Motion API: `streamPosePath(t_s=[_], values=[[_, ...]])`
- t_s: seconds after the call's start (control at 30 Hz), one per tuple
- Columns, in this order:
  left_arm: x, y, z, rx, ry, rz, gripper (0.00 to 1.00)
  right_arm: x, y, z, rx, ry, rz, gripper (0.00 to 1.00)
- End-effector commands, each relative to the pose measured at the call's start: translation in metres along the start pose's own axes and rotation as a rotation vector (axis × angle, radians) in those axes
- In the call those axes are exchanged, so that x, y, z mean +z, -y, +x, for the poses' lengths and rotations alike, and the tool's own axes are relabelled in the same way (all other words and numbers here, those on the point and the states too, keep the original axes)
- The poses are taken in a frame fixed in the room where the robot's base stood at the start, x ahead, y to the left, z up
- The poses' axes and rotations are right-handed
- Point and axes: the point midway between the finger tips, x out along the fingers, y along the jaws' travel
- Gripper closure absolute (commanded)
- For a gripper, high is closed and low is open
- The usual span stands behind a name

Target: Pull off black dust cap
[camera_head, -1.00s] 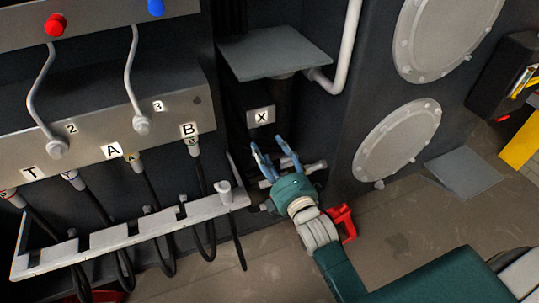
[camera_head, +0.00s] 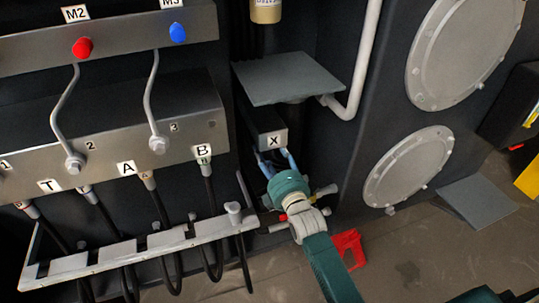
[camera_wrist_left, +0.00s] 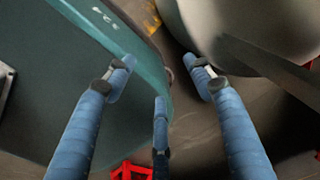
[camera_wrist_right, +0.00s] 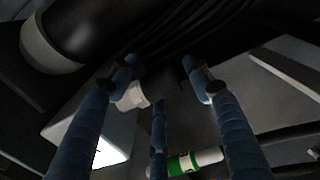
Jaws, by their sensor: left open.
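My right gripper (camera_head: 273,158) is at the block with the X label (camera_head: 275,140), with its blue fingertips just below the label. In the right wrist view its fingers (camera_wrist_right: 160,68) are spread apart with nothing clearly held between them. A pale round fitting (camera_wrist_right: 132,96) shows beside the left finger there, with a pale block face behind it. I cannot clearly make out the black dust cap against the dark surroundings. My left gripper (camera_wrist_left: 158,66) is open and empty in the left wrist view, and it is out of the head view.
A grey rail (camera_head: 130,252) with hanging black hoses stands left of the right gripper. A grey plate (camera_head: 287,78) and a white pipe (camera_head: 362,70) are above it. A red part (camera_head: 348,246) is near the floor. A green-banded white cylinder (camera_wrist_right: 195,160) shows in the right wrist view.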

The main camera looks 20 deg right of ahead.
Motion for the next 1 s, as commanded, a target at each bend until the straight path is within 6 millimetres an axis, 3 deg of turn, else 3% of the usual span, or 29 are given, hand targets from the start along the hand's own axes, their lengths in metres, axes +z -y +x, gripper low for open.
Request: streamPosePath(t_s=[0.03,0.17,0.23,0.27,0.4,1.0], values=[[0.0,0.0,0.0,0.0,0.0,0.0,0.47,0.0,0.0,0.0,0.0,0.0,0.0,0.65],[0.001,0.0,0.0,0.0,0.002,0.0,0.47,0.0,0.0,0.0,-0.001,0.001,0.0,0.91],[0.002,0.0,0.0,0.0,0.003,0.0,0.47,0.001,0.001,0.0,-0.002,0.001,0.0,0.91],[0.002,0.0,0.0,0.0,0.003,0.0,0.47,0.001,0.001,0.0,-0.002,0.001,0.0,0.72],[0.002,0.001,0.0,-0.001,0.004,0.0,0.47,0.002,0.002,-0.001,-0.003,0.002,-0.001,1.0],[0.004,0.0,0.009,-0.001,0.005,-0.001,0.47,0.003,0.016,-0.001,-0.008,0.004,-0.002,1.0]])
